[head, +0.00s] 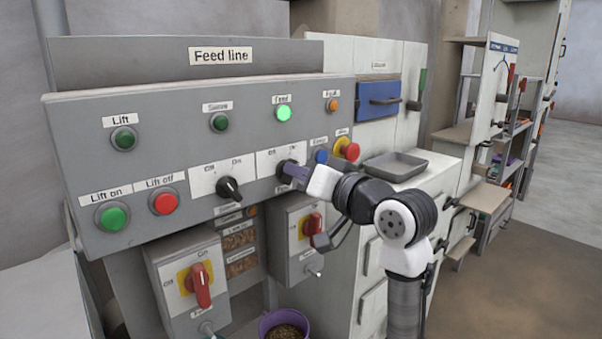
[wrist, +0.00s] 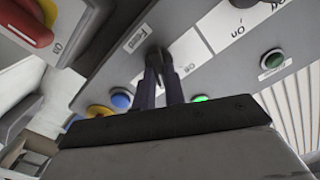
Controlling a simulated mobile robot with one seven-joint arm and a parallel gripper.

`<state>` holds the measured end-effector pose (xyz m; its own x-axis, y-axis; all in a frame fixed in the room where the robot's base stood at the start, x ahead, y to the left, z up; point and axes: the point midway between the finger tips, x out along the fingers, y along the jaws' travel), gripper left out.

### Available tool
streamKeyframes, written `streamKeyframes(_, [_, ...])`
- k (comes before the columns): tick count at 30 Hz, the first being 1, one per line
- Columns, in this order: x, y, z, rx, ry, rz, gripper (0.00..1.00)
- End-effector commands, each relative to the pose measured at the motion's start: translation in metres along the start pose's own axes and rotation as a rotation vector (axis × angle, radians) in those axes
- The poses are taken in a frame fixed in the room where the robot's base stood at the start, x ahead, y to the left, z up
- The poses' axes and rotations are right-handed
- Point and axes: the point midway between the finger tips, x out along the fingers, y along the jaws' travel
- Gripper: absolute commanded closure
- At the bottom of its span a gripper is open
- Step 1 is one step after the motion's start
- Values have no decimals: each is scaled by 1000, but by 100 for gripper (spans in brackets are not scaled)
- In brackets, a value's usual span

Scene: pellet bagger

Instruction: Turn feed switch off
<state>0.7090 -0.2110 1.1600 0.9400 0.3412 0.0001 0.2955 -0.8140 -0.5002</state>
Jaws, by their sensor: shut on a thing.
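In the wrist view, the purple-grey fingers (wrist: 162,75) close around the dark knob (wrist: 157,54), beside a label reading Feed. The fingers hide most of the knob, so I cannot tell its exact angle. The green feed lamp (head: 283,114) above it is lit brightly.
A similar black knob (head: 229,189) sits to the left. A blue button (head: 321,156) and a red mushroom button on yellow (head: 348,149) lie close to the right of my gripper. Red-handled switch boxes (head: 199,285) hang below, and a purple bucket (head: 284,324) stands beneath.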

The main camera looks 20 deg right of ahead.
Motion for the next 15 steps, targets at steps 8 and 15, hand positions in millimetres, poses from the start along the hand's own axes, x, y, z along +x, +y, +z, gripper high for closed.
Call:
streamKeyframes(8, [0,0,1,-47,-1,0,100])
streamKeyframes(15, [0,-1,2,-193,0,-2,100])
